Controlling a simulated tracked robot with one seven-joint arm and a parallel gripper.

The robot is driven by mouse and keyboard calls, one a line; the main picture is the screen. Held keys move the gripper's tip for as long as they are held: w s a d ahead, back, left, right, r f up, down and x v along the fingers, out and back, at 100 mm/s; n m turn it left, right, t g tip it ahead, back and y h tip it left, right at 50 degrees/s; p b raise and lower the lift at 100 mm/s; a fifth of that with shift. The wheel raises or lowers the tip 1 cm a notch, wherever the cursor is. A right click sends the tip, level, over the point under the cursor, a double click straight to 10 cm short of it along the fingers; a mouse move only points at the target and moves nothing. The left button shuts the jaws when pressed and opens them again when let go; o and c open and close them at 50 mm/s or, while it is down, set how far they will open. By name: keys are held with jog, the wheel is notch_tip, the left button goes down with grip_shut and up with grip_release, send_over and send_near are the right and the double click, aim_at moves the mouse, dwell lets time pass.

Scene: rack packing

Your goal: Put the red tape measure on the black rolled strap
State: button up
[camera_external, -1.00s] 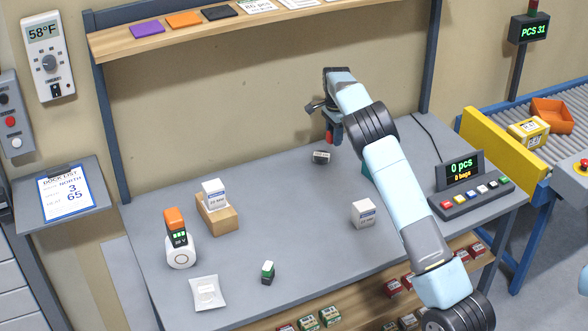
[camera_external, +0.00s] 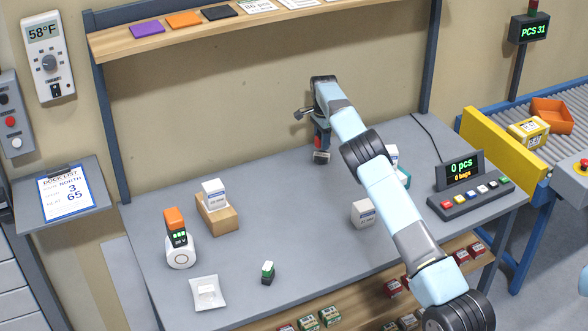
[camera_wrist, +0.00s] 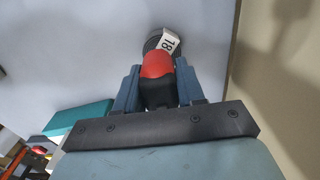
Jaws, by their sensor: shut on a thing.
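The red tape measure (camera_wrist: 157,65), red with a black lower part, is between the two fingers of my gripper (camera_wrist: 158,78) in the wrist view. My gripper is shut on it. In the external view my gripper (camera_external: 322,138) is at the back of the bench, with a bit of red (camera_external: 317,141) showing. The black rolled strap (camera_external: 321,157) lies on the bench directly below it. In the wrist view the strap (camera_wrist: 153,42) shows a white tag marked 18, just beyond the tape measure and partly covered by it. I cannot tell whether the two touch.
A white box (camera_external: 362,213) stands right of centre; another white box (camera_external: 391,152) and a teal thing (camera_external: 404,177) are partly behind my arm. A keypad console (camera_external: 470,197) stands at the right. A cardboard box (camera_external: 217,214) is at the left. The back wall is close to my gripper.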

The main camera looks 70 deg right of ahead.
jog(key=shift+w+d+f, duration=0.15)
jog(key=shift+f, duration=1.55)
jog(key=shift+f, duration=0.15)
jog(key=o, duration=1.2)
jog(key=shift+c, duration=0.2)
